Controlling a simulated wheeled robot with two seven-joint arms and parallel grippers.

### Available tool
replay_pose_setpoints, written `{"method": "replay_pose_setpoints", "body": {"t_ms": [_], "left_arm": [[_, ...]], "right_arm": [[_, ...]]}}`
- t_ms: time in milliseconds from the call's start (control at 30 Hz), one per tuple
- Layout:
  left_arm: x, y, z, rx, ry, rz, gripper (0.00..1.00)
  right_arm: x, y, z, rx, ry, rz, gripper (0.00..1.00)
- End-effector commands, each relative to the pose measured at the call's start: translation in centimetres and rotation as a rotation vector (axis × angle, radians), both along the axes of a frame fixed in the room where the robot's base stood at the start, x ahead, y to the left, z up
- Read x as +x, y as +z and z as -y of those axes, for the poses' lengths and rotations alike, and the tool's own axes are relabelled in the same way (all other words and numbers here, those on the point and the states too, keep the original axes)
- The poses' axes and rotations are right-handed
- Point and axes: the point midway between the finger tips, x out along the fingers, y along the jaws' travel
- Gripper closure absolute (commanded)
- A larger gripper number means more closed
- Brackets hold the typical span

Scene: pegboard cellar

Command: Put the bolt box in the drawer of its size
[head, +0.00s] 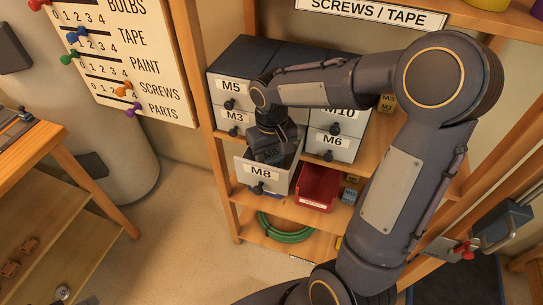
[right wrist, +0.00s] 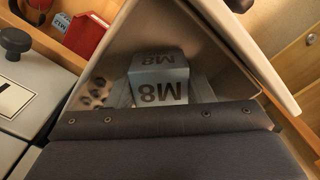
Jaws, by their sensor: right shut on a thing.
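The bolt box (right wrist: 160,88) is a small grey-blue box marked M8. In the right wrist view it sits between the fingers of my right gripper (right wrist: 161,94), which is shut on it. In the head view the right gripper (head: 270,150) reaches down into the open M8 drawer (head: 262,178), and the box shows there only partly. The drawer is pulled out and its white front carries the M8 label. Whether the box touches the drawer floor I cannot tell. My left gripper is not in view.
Shut drawers M5 (head: 231,87), M3 (head: 234,117) and M6 (head: 333,141) surround it; my right arm hides part of the cabinet. A red bin (head: 318,187) stands to the right on the shelf. A green hose coil (head: 285,230) lies below. Small loose metal parts (right wrist: 96,92) lie inside the drawer.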

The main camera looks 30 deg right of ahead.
Motion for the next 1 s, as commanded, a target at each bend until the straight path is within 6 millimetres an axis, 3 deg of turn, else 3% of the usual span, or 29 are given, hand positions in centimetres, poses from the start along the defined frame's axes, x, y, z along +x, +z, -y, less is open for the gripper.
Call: {"method": "replay_pose_setpoints", "body": {"t_ms": [300,333,500,767,867,1000], "left_arm": [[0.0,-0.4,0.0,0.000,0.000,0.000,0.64],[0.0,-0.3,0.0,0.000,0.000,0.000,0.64],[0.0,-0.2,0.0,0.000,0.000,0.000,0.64],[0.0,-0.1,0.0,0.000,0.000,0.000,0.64],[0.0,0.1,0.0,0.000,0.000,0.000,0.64],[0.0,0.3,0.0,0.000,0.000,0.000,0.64]], "right_arm": [[0.0,-0.4,0.0,0.000,0.000,0.001,0.83],[0.0,-0.3,0.0,0.000,0.000,0.000,0.50],[0.0,-0.2,0.0,0.000,0.000,0.000,0.31],[0.0,-0.1,0.0,0.000,0.000,0.000,0.31],[0.1,0.5,0.0,0.000,0.000,0.003,0.31],[0.1,2.8,0.0,0.000,-0.002,0.006,0.31]]}}
